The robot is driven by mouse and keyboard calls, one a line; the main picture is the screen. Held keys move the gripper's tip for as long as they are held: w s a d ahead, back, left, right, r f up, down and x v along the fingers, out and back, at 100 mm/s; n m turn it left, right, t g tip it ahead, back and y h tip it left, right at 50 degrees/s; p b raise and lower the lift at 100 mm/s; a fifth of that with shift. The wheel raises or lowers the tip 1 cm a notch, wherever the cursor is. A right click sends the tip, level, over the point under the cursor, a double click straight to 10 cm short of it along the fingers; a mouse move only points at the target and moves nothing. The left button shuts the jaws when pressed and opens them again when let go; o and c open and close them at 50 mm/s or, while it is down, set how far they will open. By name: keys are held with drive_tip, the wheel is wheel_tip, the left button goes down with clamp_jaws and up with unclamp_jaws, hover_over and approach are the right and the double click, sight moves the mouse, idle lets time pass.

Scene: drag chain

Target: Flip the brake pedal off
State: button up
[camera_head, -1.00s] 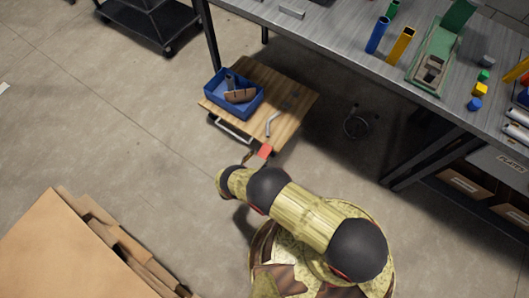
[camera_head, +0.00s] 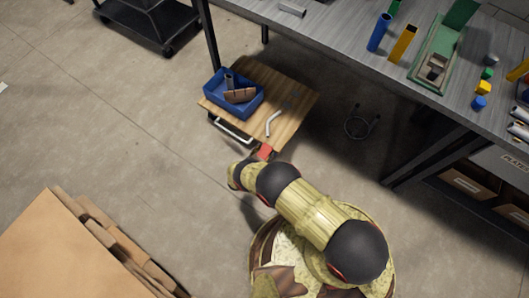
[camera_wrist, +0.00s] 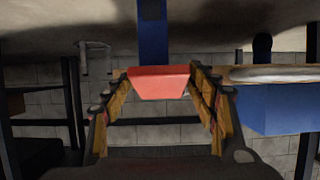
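The red brake pedal (camera_head: 265,151) sits at the near lower edge of the wooden-topped cart (camera_head: 284,80). In the wrist view the red pedal (camera_wrist: 158,82) is straight ahead, between the fingertips of my gripper (camera_wrist: 160,80). The yellow-padded fingers are spread, one on each side of the pedal. Whether they touch its sides, I cannot tell. A blue upright bar (camera_wrist: 153,30) joins the pedal in this view. In the head view my arm hides most of the gripper.
The cart carries a blue bin (camera_head: 234,103) with parts inside and a bent grey piece (camera_head: 272,123). A silver handle (camera_head: 232,131) is on its near side. A workbench (camera_head: 340,30) stands behind, cardboard boxes (camera_head: 60,250) at lower left. The floor left of the cart is clear.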

drive_tip(key=c, duration=1.4)
clamp_jaws()
